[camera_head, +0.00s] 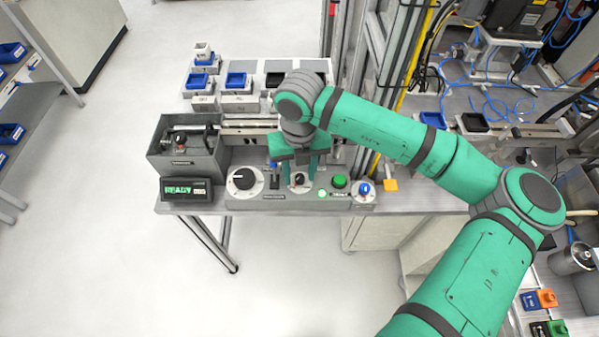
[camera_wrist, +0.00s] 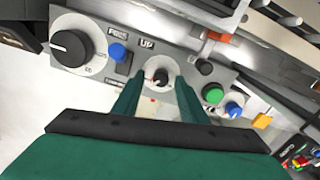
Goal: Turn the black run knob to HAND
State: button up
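A small black knob (camera_wrist: 160,76) with a pale pointer mark sits on a round white dial on the grey control panel. It also shows in the head view (camera_head: 299,179), just below my gripper (camera_head: 300,166). In the wrist view, the two green fingers of my gripper (camera_wrist: 158,88) are spread apart, one on each side of this knob. I see no clear contact with it. A larger black knob (camera_wrist: 70,45) on a white dial is to the left, also in the head view (camera_head: 243,178). I cannot read a RUN or HAND label.
A green button (camera_head: 339,182) and a blue button (camera_head: 364,188) are right of the small knob. A display reading READY (camera_head: 187,189) and a grey open box (camera_head: 187,160) stand at the left. Trays with blue bins (camera_head: 236,80) lie behind.

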jog(key=shift+d+f, duration=0.1)
jog(key=shift+f, duration=0.1)
jog(key=shift+w, duration=0.1)
grip_shut()
